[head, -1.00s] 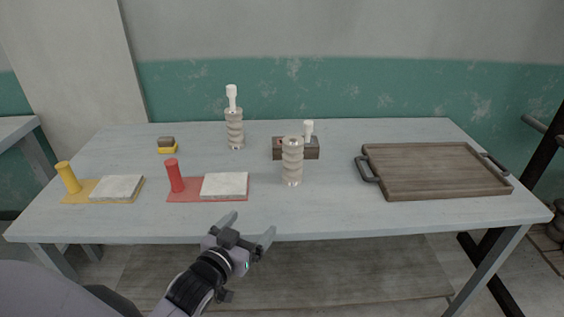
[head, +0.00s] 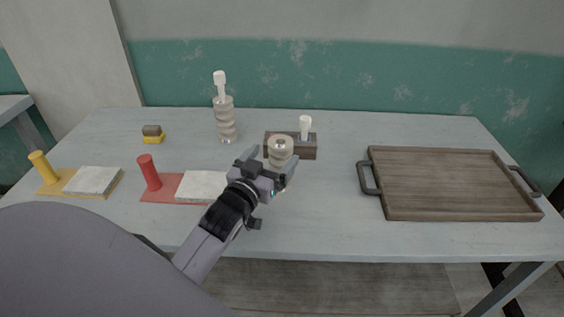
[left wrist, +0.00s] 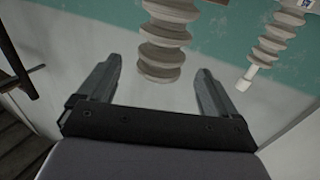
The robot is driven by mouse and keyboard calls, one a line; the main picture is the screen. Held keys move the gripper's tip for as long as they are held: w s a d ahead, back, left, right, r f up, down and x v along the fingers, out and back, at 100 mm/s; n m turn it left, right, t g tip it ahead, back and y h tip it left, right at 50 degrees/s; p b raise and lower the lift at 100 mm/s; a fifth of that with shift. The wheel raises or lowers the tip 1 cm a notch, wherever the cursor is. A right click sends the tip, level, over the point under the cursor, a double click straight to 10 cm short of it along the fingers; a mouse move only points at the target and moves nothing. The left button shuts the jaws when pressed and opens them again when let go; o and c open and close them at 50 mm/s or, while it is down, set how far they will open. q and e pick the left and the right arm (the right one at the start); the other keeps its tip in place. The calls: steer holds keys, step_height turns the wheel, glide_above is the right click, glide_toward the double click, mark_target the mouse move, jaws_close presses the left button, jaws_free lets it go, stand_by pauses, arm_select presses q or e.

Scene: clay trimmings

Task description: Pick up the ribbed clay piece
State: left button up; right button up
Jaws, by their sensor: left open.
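A beige ribbed clay piece (head: 281,147) stands upright near the middle of the table, its lower part hidden behind my gripper. It also shows in the left wrist view (left wrist: 163,40), which appears upside down. My left gripper (head: 271,164) is open, with its fingers directed at this piece. In the left wrist view the piece's end lies between the fingertips (left wrist: 158,74), with gaps on both sides. A second ribbed piece (head: 225,122) stands further back left, with a white-headed tool (head: 219,84) upright at its top. My right gripper is not in view.
A dark block (head: 304,150) with a white-topped tool (head: 305,125) stands just behind the near piece. A wooden tray (head: 450,184) lies at right. Red (head: 170,193) and yellow (head: 52,187) boards with pale slabs lie at left. A small yellow-and-brown block (head: 153,136) is behind them.

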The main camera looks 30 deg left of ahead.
mark_target(281, 146)
arm_select(q)
steer(key=shift+w+a, duration=0.2)
steer(key=shift+w, duration=1.05)
steer(key=shift+w+a, duration=0.2)
steer(key=shift+w, duration=1.05)
jaws_close()
steer(key=shift+r, duration=0.15)
